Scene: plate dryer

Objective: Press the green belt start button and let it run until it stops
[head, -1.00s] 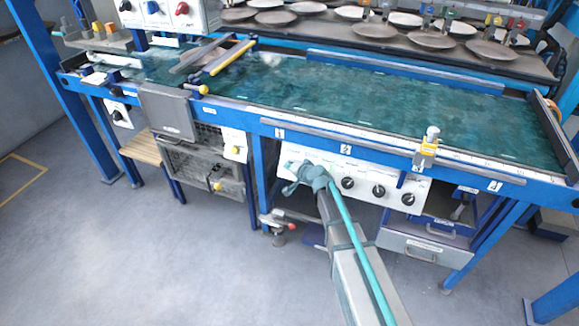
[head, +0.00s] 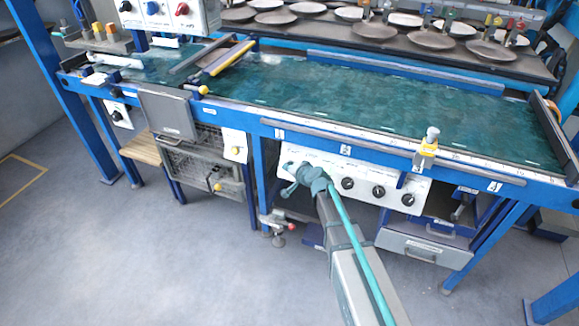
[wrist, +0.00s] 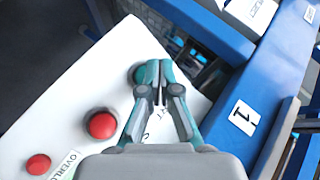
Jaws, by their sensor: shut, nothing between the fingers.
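A dark green button (wrist: 138,74) shows on the white control panel (wrist: 75,95) in the wrist view, partly covered by my gripper (wrist: 154,76). The gripper's teal fingers are shut and empty. Their tips are at the button's right side in the picture; I cannot tell whether they touch it. In the head view my gripper (head: 287,181) is at the left end of the panel (head: 325,162) and hides that part of it. The green mottled belt (head: 360,98) runs along the table above. No plate shows clearly on it.
A large red button (wrist: 101,124) and a smaller red one (wrist: 38,164) are on the same panel. Black knobs (head: 378,191) are to the right of my gripper. The blue table rail (wrist: 228,35) runs close beside the panel. Plates (head: 375,31) stand on the back shelf.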

